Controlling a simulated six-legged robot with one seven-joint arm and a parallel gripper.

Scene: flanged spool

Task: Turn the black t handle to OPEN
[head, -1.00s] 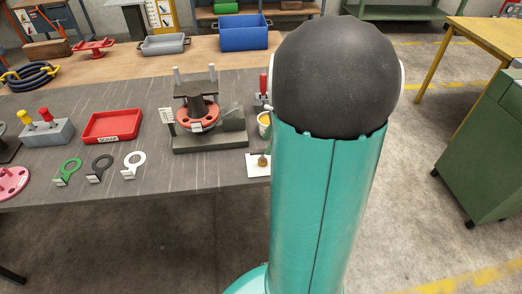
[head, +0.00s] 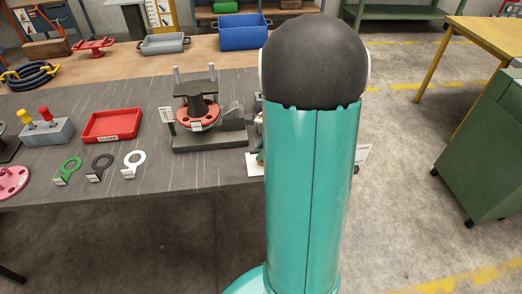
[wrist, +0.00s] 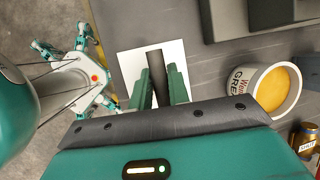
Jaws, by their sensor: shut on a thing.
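In the wrist view a black bar, which looks like the black t handle (wrist: 156,66), stands between the two teal fingers of my gripper (wrist: 161,74). The fingers are shut on it. A white plate (wrist: 129,64) lies behind the bar. In the head view the edge of the white plate (head: 255,164) shows at the table's front edge, left of my arm. My arm hides the handle and gripper there. I cannot read any OPEN mark or tell the handle's turn angle.
A white cup of yellow grease (wrist: 264,89) stands right of my gripper, with a small gold can (wrist: 304,138) near it. A flanged spool (head: 203,116) sits in a dark fixture left of my arm. A red tray (head: 112,126) and several ring gauges lie further left.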

